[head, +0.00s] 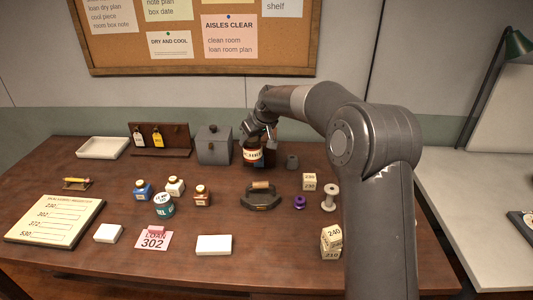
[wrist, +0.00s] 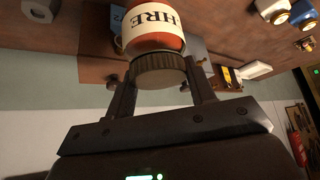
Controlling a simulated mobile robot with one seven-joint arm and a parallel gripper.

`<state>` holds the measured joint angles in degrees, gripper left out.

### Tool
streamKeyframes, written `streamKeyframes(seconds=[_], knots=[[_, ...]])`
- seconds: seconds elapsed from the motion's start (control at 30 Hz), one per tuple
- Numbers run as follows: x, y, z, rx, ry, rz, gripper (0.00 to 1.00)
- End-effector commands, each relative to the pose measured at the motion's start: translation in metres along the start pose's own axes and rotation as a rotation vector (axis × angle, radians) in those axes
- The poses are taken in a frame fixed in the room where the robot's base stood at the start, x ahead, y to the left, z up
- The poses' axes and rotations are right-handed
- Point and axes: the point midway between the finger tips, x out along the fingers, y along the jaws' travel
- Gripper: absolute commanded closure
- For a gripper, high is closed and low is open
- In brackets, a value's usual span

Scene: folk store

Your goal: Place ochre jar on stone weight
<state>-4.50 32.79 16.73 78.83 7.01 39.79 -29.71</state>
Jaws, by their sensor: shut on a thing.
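The ochre jar (head: 252,154), reddish-brown with a cream label, is at the back of the wooden table. My gripper (head: 258,138) is above it, with its fingers on either side of its dark ribbed lid. In the wrist view the jar (wrist: 152,25) shows its label lettering "HRE" between the fingers. I cannot tell whether its base touches the table. A small grey cylinder (head: 292,161) stands just right of the jar. A grey block with a wooden handle (head: 262,199) lies in front. I cannot tell for sure which of these is the stone weight.
A grey lidded box (head: 213,146) stands close left of the jar, beside a tag rack (head: 160,140). Several small bottles (head: 174,186) stand left of centre. Number cubes (head: 309,182), a purple spool (head: 299,202) and a pale spool (head: 330,197) stand to the right.

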Motion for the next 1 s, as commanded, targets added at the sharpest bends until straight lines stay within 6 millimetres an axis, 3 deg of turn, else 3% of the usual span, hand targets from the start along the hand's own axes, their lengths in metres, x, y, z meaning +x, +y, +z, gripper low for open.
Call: streamKeyframes(seconds=[0.03,0.3,0.5,0.63,0.73,1.0], knots=[[-0.008,0.025,0.005,0.028,0.002,0.02,1.0],[-0.058,0.147,0.041,0.177,0.005,0.117,1.0],[-0.089,0.206,0.067,0.253,0.005,0.166,1.0],[-0.099,0.223,0.076,0.276,0.006,0.182,1.0],[-0.093,0.224,0.075,0.281,0.005,0.184,1.0],[-0.036,0.2,0.05,0.279,0.003,0.183,1.0]])
